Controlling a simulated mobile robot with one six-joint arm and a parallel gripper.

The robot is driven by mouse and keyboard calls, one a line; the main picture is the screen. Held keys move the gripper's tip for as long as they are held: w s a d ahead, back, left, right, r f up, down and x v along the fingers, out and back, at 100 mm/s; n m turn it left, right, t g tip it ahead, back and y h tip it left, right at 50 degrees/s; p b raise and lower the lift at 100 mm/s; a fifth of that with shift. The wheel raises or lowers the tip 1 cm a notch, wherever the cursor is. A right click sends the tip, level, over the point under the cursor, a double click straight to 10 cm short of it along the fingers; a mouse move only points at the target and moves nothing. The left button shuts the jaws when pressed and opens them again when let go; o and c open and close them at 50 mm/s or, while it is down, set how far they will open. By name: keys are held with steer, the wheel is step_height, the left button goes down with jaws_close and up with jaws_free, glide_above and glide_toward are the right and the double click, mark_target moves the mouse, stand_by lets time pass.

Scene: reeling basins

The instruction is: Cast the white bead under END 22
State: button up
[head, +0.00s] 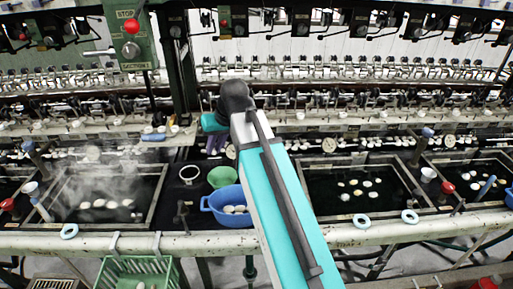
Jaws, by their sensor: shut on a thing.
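My arm rises from the bottom centre to a dark elbow, with a short teal link showing left of it. A small purplish-grey part below that link may be my gripper (216,143); its jaws and anything held are too small to make out. I cannot pick out the white bead or read an END 22 label. Behind is the long reeling machine (330,75) with a row of small metal ends. White cocoons (105,204) lie in the steaming left basin (152,202). White and yellowish cocoons (358,188) float in the dark basin right of my arm (408,190).
A blue bowl (213,203) with white pieces, a green bowl (221,177) and a white-rimmed cup (189,174) stand left of my arm. A pale rail (375,232) runs along the front, with blue rings on it. A green crate (135,272) is below left.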

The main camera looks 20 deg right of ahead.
steer(key=s+f, duration=0.4)
steer(key=f, duration=0.2)
steer(key=shift+s+d+f, duration=0.2)
steer(key=shift+s+d, duration=0.05)
steer(key=shift+s, duration=0.15)
